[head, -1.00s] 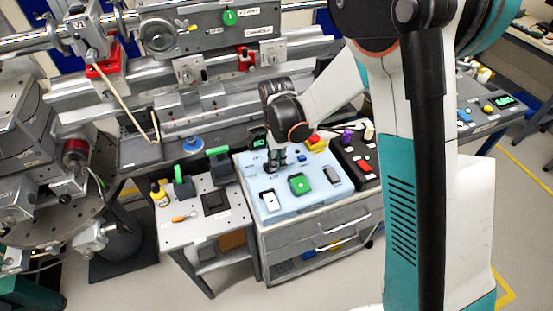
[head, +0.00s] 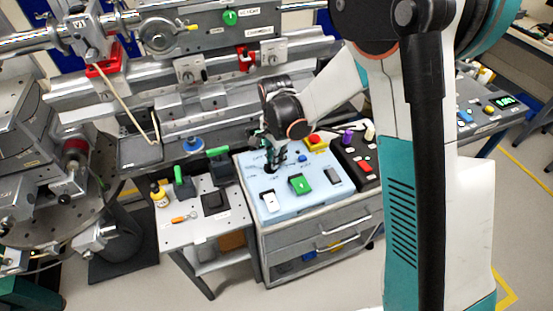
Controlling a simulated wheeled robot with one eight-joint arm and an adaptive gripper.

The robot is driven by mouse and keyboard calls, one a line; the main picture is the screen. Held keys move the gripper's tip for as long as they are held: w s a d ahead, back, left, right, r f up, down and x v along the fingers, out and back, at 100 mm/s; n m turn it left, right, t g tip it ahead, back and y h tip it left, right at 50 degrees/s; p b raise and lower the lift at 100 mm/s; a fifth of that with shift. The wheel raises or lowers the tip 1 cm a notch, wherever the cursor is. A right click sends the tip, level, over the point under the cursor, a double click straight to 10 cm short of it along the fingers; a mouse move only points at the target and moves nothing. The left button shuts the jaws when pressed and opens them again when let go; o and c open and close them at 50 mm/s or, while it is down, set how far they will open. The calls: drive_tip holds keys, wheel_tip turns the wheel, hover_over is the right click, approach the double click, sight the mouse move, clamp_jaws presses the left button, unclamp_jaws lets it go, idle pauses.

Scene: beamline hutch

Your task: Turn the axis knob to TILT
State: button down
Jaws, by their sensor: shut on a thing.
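The light blue control panel (head: 314,198) lies on top of the grey drawer cabinet. My gripper (head: 272,166) points down at the back left part of the panel and is shut on the axis knob, which its fingers and wrist mostly hide. Small printed labels lie around the knob; I cannot read TILT or tell where the knob points. On the same panel are a green square button (head: 300,184), a white rocker switch (head: 269,201), a grey switch (head: 332,176), a small blue button (head: 302,158) and a red button on a yellow base (head: 314,141).
A black box (head: 370,182) with red and purple controls stands right of the panel. On the left, a perforated table (head: 190,235) holds a yellow bottle (head: 159,194), green-handled tools (head: 183,182) and an orange-handled tool (head: 183,219). Metal rails run behind.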

drive_tip(key=n, duration=0.5)
drive_tip(key=shift+w+a+n, duration=0.3)
drive_tip(key=shift+w+a, duration=0.05)
drive_tip(key=shift+w, duration=0.05)
drive_tip(key=n, duration=0.2)
drive_tip(key=a+n, duration=0.1)
drive_tip(key=n, duration=0.2)
drive_tip(key=shift+w+b, duration=0.15)
drive_tip(key=shift+b, duration=0.15)
drive_tip(key=shift+n, duration=0.3)
drive_tip(key=c, duration=1.6)
unclamp_jaws()
drive_tip(key=shift+c, duration=0.2)
wheel_tip(320, 180, up, 12)
